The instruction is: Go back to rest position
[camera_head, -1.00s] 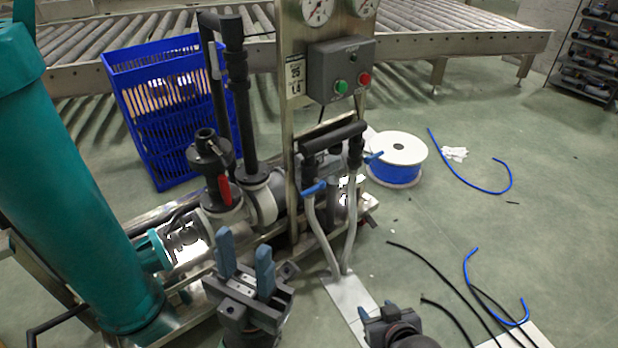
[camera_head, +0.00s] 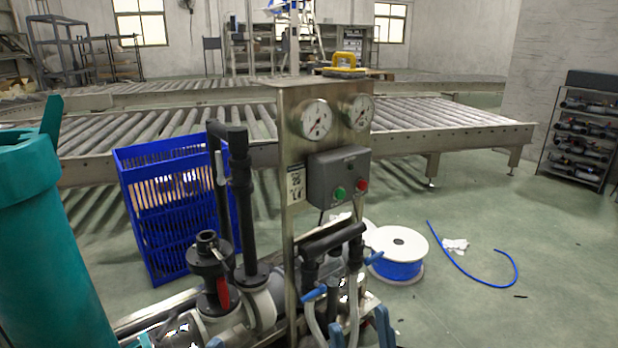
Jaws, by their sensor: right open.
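My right gripper (camera_head: 374,331) shows at the bottom edge, right of centre. Its two blue fingers point up and stand apart with nothing between them. It is in front of the pump unit's lower right part, and its body is cut off by the frame. A small blue-grey tip at the bottom edge, left of centre, looks like a finger of my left gripper (camera_head: 215,342). The rest of that gripper is out of frame, so its jaws cannot be judged.
The pump unit with its gauge panel (camera_head: 297,238), black pipes (camera_head: 242,200) and teal cylinder (camera_head: 45,250) fills the near left and centre. A blue crate (camera_head: 150,215), a hose spool (camera_head: 398,268) and roller conveyors (camera_head: 450,140) lie behind. Floor at right is mostly clear.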

